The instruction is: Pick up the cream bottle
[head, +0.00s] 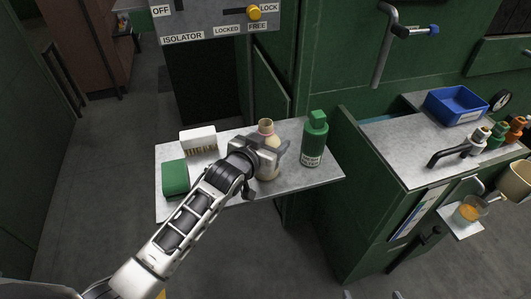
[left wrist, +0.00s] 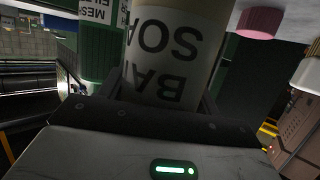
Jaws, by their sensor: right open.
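The cream bottle (head: 268,167) stands upright near the middle of the small grey shelf (head: 228,190), its neck open at the top. My left gripper (head: 273,151) is at the bottle's upper body and hides part of it. In the left wrist view the bottle (left wrist: 172,50) is between my left fingers, its label reading upside down. The fingers are close on both sides; whether they press on it is not clear. Only what look like two tips of my right gripper (head: 372,295) show, apart, at the bottom edge.
A green bottle (head: 314,140) stands right of the cream bottle. A green block (head: 175,178) and a white labelled box (head: 198,141) are at the shelf's left. A counter at right holds a blue bin (head: 456,105). A control panel (head: 215,20) is behind.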

